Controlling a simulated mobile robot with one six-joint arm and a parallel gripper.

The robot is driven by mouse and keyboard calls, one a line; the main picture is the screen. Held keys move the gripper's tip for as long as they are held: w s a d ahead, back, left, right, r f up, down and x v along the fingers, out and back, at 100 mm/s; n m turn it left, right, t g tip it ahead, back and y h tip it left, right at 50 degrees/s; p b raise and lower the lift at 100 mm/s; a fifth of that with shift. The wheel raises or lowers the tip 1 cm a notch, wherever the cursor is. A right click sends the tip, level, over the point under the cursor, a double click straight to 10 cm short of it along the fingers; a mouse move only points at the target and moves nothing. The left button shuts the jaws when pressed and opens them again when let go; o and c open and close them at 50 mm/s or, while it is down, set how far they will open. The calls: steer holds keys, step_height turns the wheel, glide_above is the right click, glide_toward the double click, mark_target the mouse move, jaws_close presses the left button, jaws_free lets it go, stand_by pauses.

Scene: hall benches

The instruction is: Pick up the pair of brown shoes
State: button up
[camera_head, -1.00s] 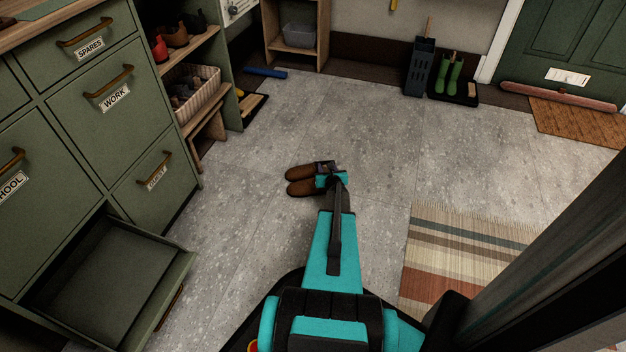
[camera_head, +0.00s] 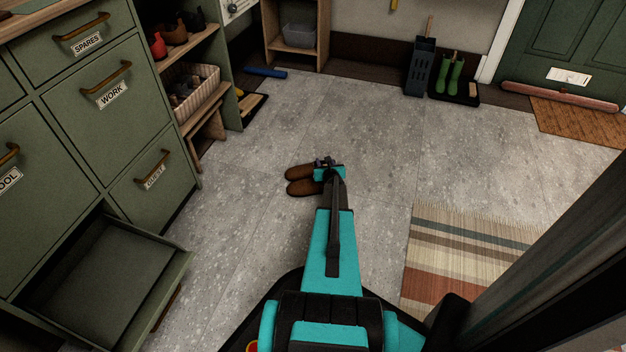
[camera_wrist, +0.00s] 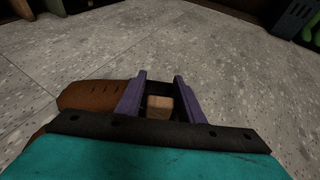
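The pair of brown shoes (camera_head: 301,188) stands side by side on the grey floor, toes to the left. My gripper (camera_head: 325,162) is low at their right, heel end and hides part of them. In the wrist view a brown shoe (camera_wrist: 88,96) shows left of my gripper (camera_wrist: 160,82), partly behind its wrist plate. The two purple fingers stand apart, with a dark area and a small tan patch between them. Whether the fingers touch the shoes cannot be told.
An open, empty drawer (camera_head: 100,285) juts from the green cabinet (camera_head: 85,125) at left. A striped rug (camera_head: 455,255) lies at right. Green boots (camera_head: 455,73) stand on a black tray at the back. The floor around the shoes is clear.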

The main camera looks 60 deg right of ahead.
stand_by(0.5)
jaws_close()
stand_by(1.3)
